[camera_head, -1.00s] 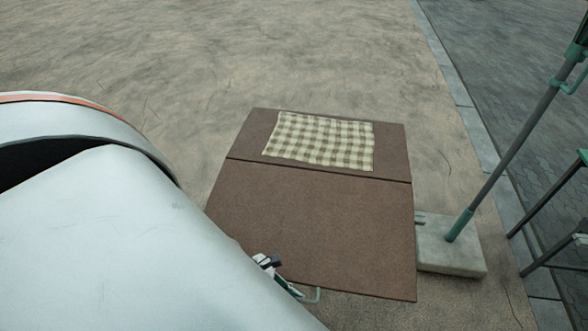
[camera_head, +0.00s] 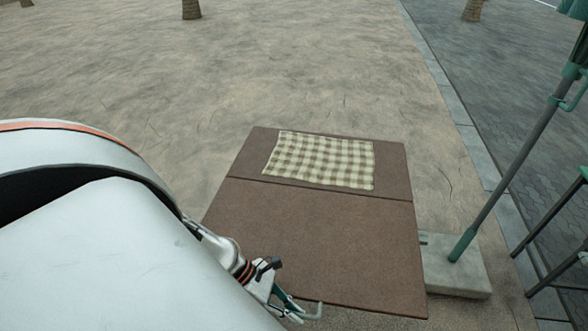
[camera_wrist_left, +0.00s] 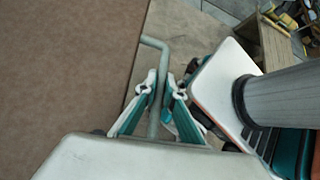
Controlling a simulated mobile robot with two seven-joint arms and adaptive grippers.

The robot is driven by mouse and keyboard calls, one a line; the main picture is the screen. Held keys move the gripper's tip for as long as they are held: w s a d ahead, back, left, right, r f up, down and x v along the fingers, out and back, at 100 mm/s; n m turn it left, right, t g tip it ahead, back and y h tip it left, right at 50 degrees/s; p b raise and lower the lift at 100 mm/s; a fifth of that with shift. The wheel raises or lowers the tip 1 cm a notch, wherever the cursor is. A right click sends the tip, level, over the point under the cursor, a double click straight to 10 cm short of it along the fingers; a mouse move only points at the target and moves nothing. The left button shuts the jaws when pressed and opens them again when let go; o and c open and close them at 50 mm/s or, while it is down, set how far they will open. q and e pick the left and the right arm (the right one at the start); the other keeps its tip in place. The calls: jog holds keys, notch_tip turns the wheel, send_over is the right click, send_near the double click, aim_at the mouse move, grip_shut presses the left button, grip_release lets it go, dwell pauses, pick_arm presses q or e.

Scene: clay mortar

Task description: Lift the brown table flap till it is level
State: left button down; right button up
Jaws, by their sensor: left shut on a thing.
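The brown table flap (camera_head: 325,245) is the front part of the brown table, joined at a dark seam to the back part (camera_head: 393,170). It looks nearly in line with the back part, but I cannot tell whether it is exactly level. It also fills the left of the left wrist view (camera_wrist_left: 60,70). A grey-green bent handle (camera_head: 315,313) sticks out at the flap's front left edge. My left gripper (camera_head: 283,301) is there; in the left wrist view its fingers (camera_wrist_left: 163,92) are shut around the handle bar (camera_wrist_left: 153,43). My right gripper is not in view.
A checked cloth (camera_head: 320,160) lies on the back part. A pole (camera_head: 520,150) stands on a concrete block (camera_head: 458,272) close to the table's right side. Green-framed furniture (camera_head: 555,215) stands at the far right. Open ground lies behind the table.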

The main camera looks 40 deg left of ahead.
pick_arm(q)
jog(key=c, duration=2.4)
grip_release()
jog(key=shift+s, duration=0.2)
jog(key=shift+w, duration=0.1)
jog(key=v, duration=1)
jog(key=shift+s+a+r, duration=0.3)
jog(key=shift+a+r, duration=0.25)
jog(key=shift+r, duration=0.15)
